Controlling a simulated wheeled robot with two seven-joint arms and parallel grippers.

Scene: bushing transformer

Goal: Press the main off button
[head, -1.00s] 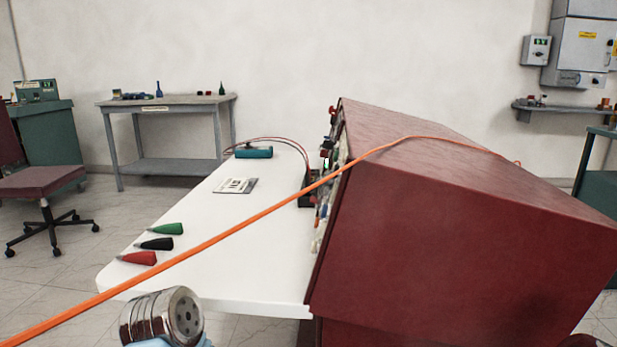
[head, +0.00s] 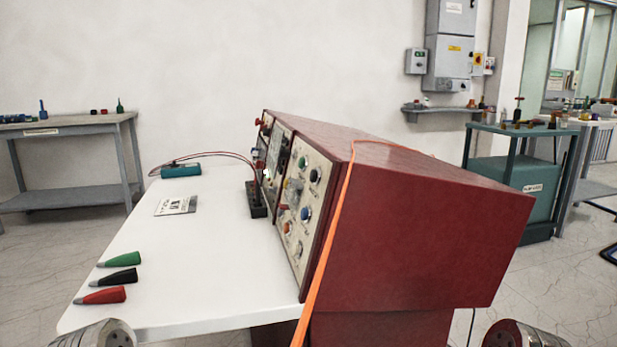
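A dark red console (head: 420,220) stands at the right end of the white table, its control face turned left. The face (head: 301,200) carries green, blue, red and orange knobs or buttons, seen at a steep angle. A small grey control box (head: 416,61) hangs on the back wall beside a larger grey cabinet (head: 450,50). I cannot tell which control is the main off button. Round metal ends of my arms show at the bottom left and bottom right corners. No gripper fingers are visible.
Green, black and red cone-shaped plugs lie at the left of the white table (head: 190,270). A teal device (head: 181,170) and a card (head: 176,206) lie farther back. An orange cable (head: 338,225) runs over the console. A teal bench (head: 520,170) stands right. Floor at left is clear.

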